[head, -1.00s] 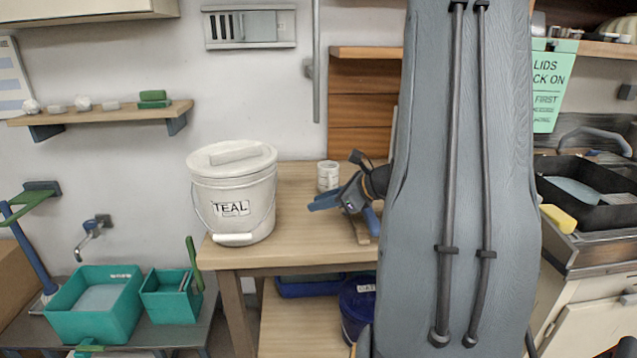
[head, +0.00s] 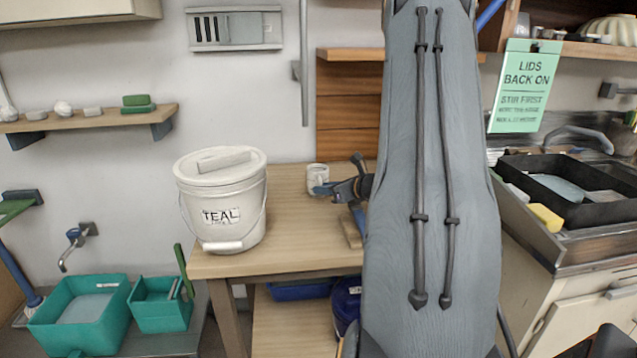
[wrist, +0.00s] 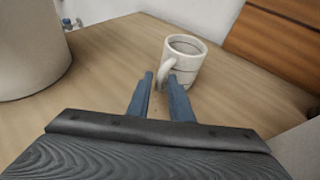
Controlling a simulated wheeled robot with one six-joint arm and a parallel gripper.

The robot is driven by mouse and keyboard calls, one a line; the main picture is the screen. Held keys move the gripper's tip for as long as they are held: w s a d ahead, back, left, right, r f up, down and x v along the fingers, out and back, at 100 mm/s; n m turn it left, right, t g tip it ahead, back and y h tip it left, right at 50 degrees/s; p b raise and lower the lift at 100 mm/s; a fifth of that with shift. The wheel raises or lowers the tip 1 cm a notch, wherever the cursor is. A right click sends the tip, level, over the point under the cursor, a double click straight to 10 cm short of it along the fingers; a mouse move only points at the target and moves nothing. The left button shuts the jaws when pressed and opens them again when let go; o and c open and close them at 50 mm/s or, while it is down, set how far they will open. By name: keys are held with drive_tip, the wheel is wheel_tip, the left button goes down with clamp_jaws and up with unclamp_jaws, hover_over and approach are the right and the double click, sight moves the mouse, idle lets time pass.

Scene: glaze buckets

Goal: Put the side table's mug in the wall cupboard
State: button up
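The white mug (head: 317,176) stands upright on the wooden side table (head: 290,210), right of the TEAL bucket. In the wrist view the mug (wrist: 187,62) has its handle towards me. My gripper (wrist: 160,77) is open, its two blue fingertips at the handle, which appears between them; whether they touch it is unclear. In the head view my gripper (head: 328,189) is at the mug's right side. An open wooden cupboard (head: 597,47) with dishes is at upper right, partly cut off. A pale wall cabinet (head: 75,10) shows at upper left; its front is mostly out of view.
The lidded TEAL bucket (head: 222,205) stands on the table's left; it also shows in the wrist view (wrist: 25,50). A small wooden block (head: 350,231) lies under my gripper. A green sign (head: 524,86) hangs below the cupboard at right, above a black tray (head: 570,190).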

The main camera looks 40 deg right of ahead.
drive_tip(key=shift+w+f, duration=0.1)
drive_tip(key=shift+w, duration=0.05)
clamp_jaws()
